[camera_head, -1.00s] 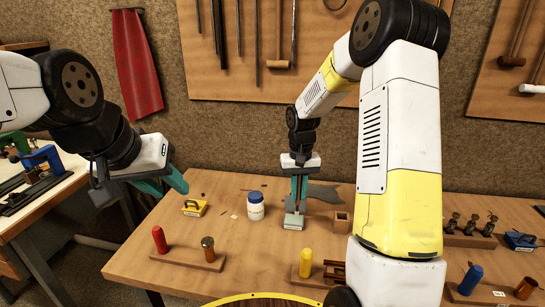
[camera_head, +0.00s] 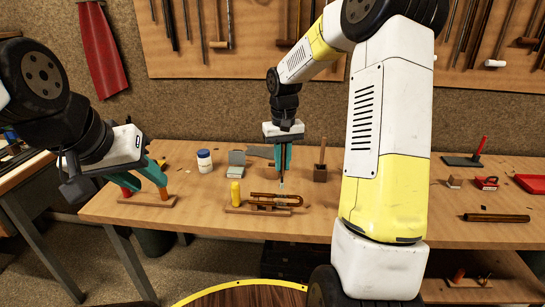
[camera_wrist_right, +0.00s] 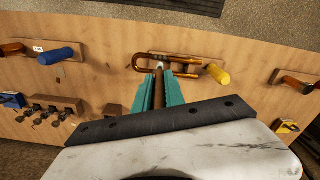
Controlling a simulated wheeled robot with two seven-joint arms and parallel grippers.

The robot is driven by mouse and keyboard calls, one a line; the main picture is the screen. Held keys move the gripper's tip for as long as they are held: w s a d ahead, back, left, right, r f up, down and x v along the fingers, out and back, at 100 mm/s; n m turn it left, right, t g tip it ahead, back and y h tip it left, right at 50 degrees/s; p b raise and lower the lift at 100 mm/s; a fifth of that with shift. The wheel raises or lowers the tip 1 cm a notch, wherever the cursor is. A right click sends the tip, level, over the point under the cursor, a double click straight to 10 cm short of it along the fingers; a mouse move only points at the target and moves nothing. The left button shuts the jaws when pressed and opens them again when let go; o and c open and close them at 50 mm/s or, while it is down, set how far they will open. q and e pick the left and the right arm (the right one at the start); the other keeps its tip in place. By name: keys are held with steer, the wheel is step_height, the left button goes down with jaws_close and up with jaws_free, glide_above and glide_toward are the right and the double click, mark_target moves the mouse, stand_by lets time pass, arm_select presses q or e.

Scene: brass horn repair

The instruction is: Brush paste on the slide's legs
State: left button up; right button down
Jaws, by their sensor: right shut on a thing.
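The slide (camera_head: 270,197) is a copper-coloured U-shaped tube lying on a wooden stand with a yellow peg (camera_head: 235,193). It also shows in the right wrist view (camera_wrist_right: 140,66), with its bend to the left. My right gripper (camera_head: 282,165) is shut on a brush and points down above the slide. The brush handle (camera_wrist_right: 158,92) is dark brown between the teal fingers, and its pale tip (camera_wrist_right: 159,66) is at the slide's legs; I cannot tell if it touches. A grey open tin (camera_head: 236,171) stands behind the stand. My left gripper (camera_head: 142,182) is open and empty.
A stand with red and brown pegs (camera_head: 148,202) is near my left gripper. A white jar with a blue lid (camera_head: 205,161) stands behind. A wooden block with an upright stick (camera_head: 320,174) is right of my right gripper. Bench space right of the slide looks clear.

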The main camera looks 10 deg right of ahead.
mark_target(282, 175)
steer(key=shift+f, duration=2.65)
steer(key=shift+f, duration=0.5)
steer(key=shift+r, duration=3.55)
